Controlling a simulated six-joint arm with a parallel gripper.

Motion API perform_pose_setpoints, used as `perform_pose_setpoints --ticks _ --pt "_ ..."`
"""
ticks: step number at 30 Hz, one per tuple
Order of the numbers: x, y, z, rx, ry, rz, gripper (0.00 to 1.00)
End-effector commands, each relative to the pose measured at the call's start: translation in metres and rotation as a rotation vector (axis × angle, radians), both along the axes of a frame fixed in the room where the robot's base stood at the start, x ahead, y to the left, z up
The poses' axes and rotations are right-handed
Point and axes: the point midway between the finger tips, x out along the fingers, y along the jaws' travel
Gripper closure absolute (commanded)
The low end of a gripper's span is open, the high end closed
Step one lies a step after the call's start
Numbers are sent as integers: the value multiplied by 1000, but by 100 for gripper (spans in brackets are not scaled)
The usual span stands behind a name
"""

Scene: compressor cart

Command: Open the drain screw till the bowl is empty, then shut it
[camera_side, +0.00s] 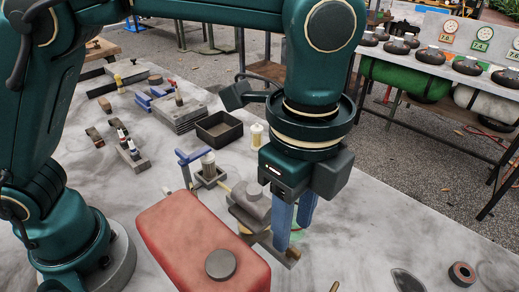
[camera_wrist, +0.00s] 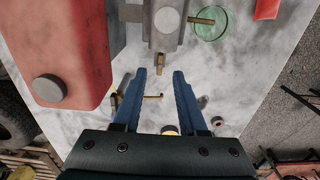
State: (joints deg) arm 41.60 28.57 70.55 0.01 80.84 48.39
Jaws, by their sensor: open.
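My gripper (camera_side: 292,238) points down with its blue fingers apart, beside the grey filter unit (camera_side: 250,205) and the red tank (camera_side: 190,235). In the wrist view, my gripper (camera_wrist: 160,75) is open and empty. A short brass stub (camera_wrist: 160,64) on the grey unit (camera_wrist: 158,35) lies close to the line between the fingertips; it may be the drain screw, and no contact shows. A second brass piece (camera_wrist: 201,21) points right over a round greenish glass (camera_wrist: 214,28). I cannot tell any liquid level in the bowl.
The red tank (camera_wrist: 75,50) with its grey cap stands close on the left in the wrist view. A thin bent brass piece (camera_wrist: 152,97) lies on the table below the fingers. A black tray (camera_side: 220,132) and a blue-handled part (camera_side: 195,157) stand farther back.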

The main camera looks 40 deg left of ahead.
Motion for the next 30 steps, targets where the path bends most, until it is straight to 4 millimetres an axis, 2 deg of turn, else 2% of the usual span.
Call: perform_pose_setpoints --ticks 9,19,20,22,23,30 --pt "0 1 -33 1 0 1 59" --pt "0 0 -37 -1 -2 1 59" --pt "0 0 -37 -1 -2 1 66" --pt "0 0 -37 -1 -2 1 93" --pt "0 0 -37 -1 -2 1 100" --pt "0 0 -37 -1 -2 4 100"
